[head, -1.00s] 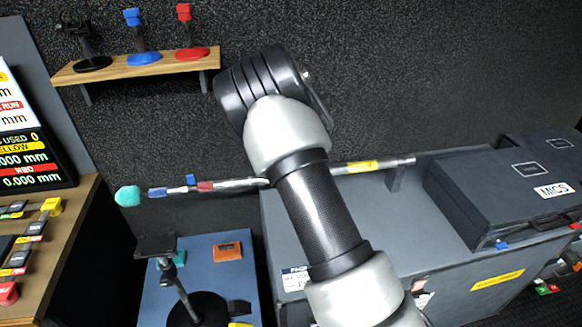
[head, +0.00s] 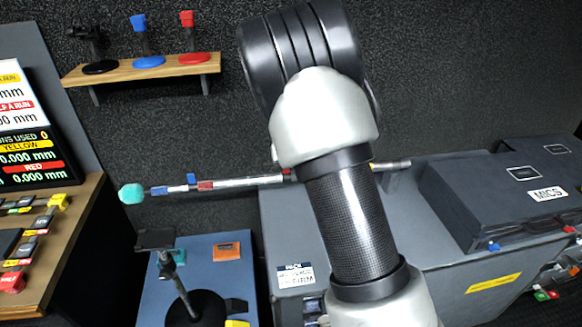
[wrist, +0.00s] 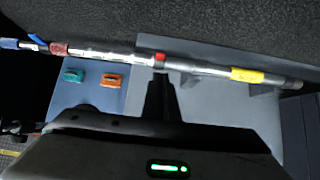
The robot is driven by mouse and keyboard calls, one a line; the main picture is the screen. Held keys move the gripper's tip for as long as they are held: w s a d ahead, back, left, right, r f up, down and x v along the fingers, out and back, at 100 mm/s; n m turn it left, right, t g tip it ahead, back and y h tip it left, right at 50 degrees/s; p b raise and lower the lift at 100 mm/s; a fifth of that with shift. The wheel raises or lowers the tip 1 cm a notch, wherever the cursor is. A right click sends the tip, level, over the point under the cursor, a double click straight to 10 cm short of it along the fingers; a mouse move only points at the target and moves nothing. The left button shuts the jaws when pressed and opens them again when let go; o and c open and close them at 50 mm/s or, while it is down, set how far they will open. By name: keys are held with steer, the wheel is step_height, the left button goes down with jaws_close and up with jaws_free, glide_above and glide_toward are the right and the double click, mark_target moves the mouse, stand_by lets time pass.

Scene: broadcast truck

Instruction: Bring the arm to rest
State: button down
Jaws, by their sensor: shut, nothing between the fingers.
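My arm rises through the middle of the head view, bent at a dark ribbed joint near the top edge. The head view does not show my gripper. In the wrist view my gripper (wrist: 161,98) is shut, its dark fingers together with nothing held. The fingers point towards a long pole (wrist: 205,68) with blue, red and yellow bands. I cannot tell how far apart they are. The pole (head: 238,182) also runs behind my arm in the head view, with a teal tip at its left end.
A wall shelf (head: 130,72) holds black, blue and red stands. A blue table (head: 222,270) carries a black stand (head: 195,305) and an orange piece (head: 226,251). A dark MICS case (head: 480,205) lies right of my arm. A button console (head: 60,235) stands left.

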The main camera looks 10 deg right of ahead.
steer(key=shift+s+r, duration=0.15)
steer(key=shift+r, duration=0.2)
